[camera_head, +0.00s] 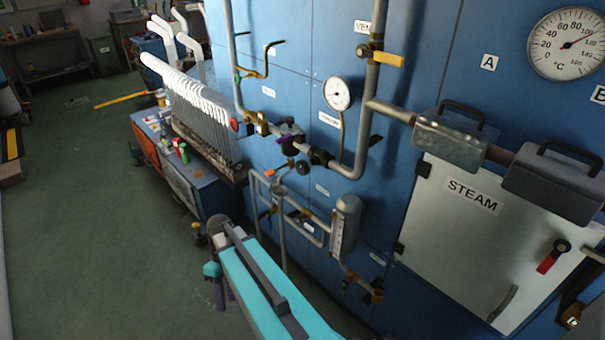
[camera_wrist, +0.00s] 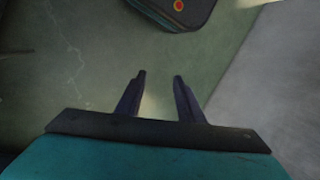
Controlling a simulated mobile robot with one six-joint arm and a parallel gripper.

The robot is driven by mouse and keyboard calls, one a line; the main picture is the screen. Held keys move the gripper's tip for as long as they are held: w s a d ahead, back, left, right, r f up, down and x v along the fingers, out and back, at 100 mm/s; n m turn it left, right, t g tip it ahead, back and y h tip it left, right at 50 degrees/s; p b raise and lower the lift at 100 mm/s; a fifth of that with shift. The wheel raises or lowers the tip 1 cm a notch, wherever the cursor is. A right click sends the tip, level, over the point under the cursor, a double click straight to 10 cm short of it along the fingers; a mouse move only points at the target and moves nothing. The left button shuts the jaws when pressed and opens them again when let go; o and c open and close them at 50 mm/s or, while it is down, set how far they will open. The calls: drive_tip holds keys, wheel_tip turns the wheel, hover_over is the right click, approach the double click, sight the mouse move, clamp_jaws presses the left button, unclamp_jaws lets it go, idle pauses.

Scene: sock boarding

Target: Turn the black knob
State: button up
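A round black knob (camera_head: 303,167) shows in the head view, on the grey pipework along the blue wall. Dark fittings sit close around it, so I cannot be sure which is the knob meant. My gripper (camera_wrist: 160,78) is open in the wrist view, with two dark fingers apart and only floor between them. In the head view my teal arm reaches low in front of the pipes. My gripper is low on its left side, well below the knob and apart from it. The knob does not show in the wrist view.
A white STEAM door (camera_head: 470,235) with a red handle (camera_head: 551,256) is at right. Gauges (camera_head: 337,93) and pipes stick out from the wall. A workbench (camera_head: 205,185) stands left of the pipes. The green floor (camera_head: 80,220) at left is mostly clear.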

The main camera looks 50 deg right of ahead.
drive_tip(key=w+d+r+t, duration=0.2)
drive_tip(key=w+d+r, duration=0.4)
drive_tip(key=d+r, duration=0.45)
wheel_tip(320, 180, up, 31)
drive_tip(key=m+t+h, duration=0.4)
drive_tip(key=m+t, duration=0.1)
drive_tip(key=t, duration=0.1)
hover_over(303, 162)
drive_tip(key=s, duration=0.4)
drive_tip(key=shift+s+a+r, duration=0.15)
drive_tip(key=shift+a, duration=0.1)
drive_tip(key=shift+s+a+p+x, duration=0.15)
drive_tip(key=shift+p+x, duration=0.6)
drive_tip(key=shift+x, duration=2.25)
drive_tip(key=shift+s+a+p+x, duration=0.1)
drive_tip(key=shift+p+x, duration=0.6)
drive_tip(key=shift+x, duration=2.3)
